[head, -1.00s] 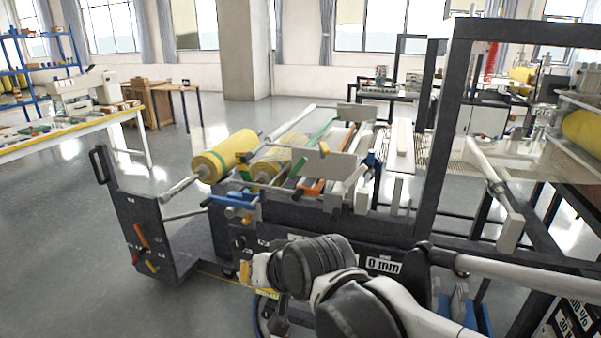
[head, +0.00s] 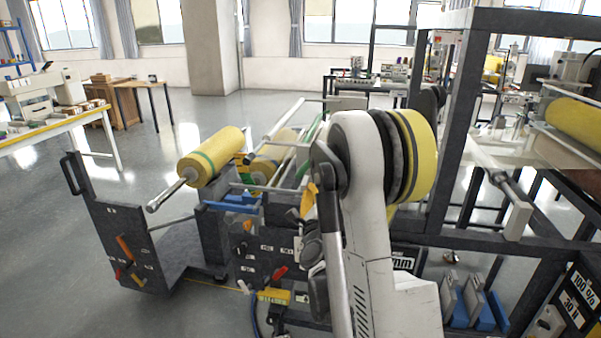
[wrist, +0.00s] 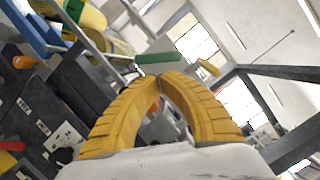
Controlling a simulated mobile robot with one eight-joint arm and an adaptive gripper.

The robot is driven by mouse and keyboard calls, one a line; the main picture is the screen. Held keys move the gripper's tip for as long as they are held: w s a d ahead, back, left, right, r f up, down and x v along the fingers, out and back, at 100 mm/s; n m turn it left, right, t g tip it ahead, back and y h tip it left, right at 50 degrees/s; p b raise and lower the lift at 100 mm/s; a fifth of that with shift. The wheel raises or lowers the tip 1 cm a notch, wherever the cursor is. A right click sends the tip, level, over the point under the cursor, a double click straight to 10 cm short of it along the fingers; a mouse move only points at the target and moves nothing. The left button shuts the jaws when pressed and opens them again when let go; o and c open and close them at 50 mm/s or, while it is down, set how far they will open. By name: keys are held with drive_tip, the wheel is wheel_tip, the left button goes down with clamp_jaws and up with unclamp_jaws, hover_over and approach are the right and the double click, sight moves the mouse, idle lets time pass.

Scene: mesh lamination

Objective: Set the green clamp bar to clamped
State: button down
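The green bar (wrist: 160,58) shows in the wrist view just beyond my fingertips, lying across the picture above rods of the laminating machine. In the head view a thin green strip (head: 311,134) shows beside my arm; the rest of that area is hidden behind the arm. My gripper (wrist: 160,79) shows as two curved yellow fingers whose tips meet, with nothing seen between the tips. The tips appear close below the green bar; I cannot tell whether they touch it.
A yellow roll (head: 211,157) sits at the machine's left end. The black frame post (head: 452,130) stands to the right. Open floor lies on the left.

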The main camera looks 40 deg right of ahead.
drive_tip(key=shift+s+d+f+m+h, duration=0.2)
drive_tip(key=shift+d+f+m, duration=0.05)
drive_tip(key=shift+d+m, duration=0.2)
drive_tip(key=shift+s+d+f+m+h, duration=0.2)
drive_tip(key=shift+d+m, duration=0.25)
drive_tip(key=p+x, duration=0.3)
drive_tip(key=x, duration=0.6)
drive_tip(key=shift+w+d+f, duration=0.1)
drive_tip(key=shift+w+d, duration=0.1)
drive_tip(key=shift+w, duration=0.05)
drive_tip(key=shift+w+d, duration=0.1)
drive_tip(key=shift+w, duration=0.05)
drive_tip(key=shift+d, duration=0.15)
